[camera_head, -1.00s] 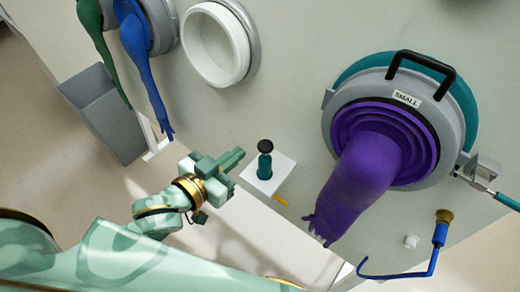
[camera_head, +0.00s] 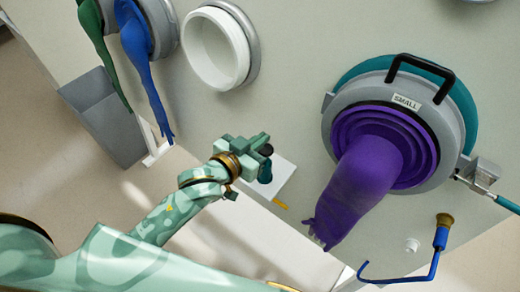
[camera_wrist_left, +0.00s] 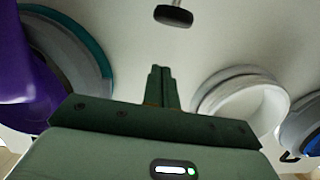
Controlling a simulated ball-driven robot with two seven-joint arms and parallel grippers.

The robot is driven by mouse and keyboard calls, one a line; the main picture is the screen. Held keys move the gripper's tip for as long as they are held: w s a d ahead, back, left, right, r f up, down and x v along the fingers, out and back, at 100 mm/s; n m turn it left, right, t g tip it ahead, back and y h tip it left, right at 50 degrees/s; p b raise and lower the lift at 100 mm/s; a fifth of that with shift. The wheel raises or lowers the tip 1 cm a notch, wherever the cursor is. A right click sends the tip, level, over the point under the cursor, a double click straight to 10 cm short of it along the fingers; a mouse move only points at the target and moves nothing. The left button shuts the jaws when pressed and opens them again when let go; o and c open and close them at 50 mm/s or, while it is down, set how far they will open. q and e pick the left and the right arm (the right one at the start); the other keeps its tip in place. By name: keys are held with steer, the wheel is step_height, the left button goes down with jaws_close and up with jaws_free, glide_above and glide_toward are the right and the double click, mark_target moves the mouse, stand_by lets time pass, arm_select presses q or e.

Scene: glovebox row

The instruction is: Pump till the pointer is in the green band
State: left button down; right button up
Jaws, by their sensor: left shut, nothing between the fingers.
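In the left wrist view the shut fingers (camera_wrist_left: 161,85) point up toward the black knob (camera_wrist_left: 174,16), which shows beyond the tips with a gap in the picture. Whether any part of the gripper touches the pump I cannot tell. No gauge, pointer or green band shows. My right gripper is not in view.
A purple glove (camera_head: 365,175) hangs from a port labelled SMALL, right of the pump. A blue hooked rod (camera_head: 437,240) with a brass end is at lower right. An empty white ring (camera_head: 238,50), blue glove (camera_head: 142,60), green glove (camera_head: 97,45) and grey bin (camera_head: 105,115) lie left.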

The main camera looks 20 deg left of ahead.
arm_select(q)
steer(key=shift+w+f+b, duration=0.1)
steer(key=shift+f+b, duration=0.4)
steer(key=shift+f, duration=1.55)
step_height(320, 180, down, 5)
steer(key=shift+r+b, duration=0.1)
steer(key=shift+b, duration=0.95)
steer(key=s+a+r+p, duration=0.3)
steer(key=s+r+p, duration=0.2)
steer(key=s, duration=0.4)
steer(key=shift+r, duration=0.9)
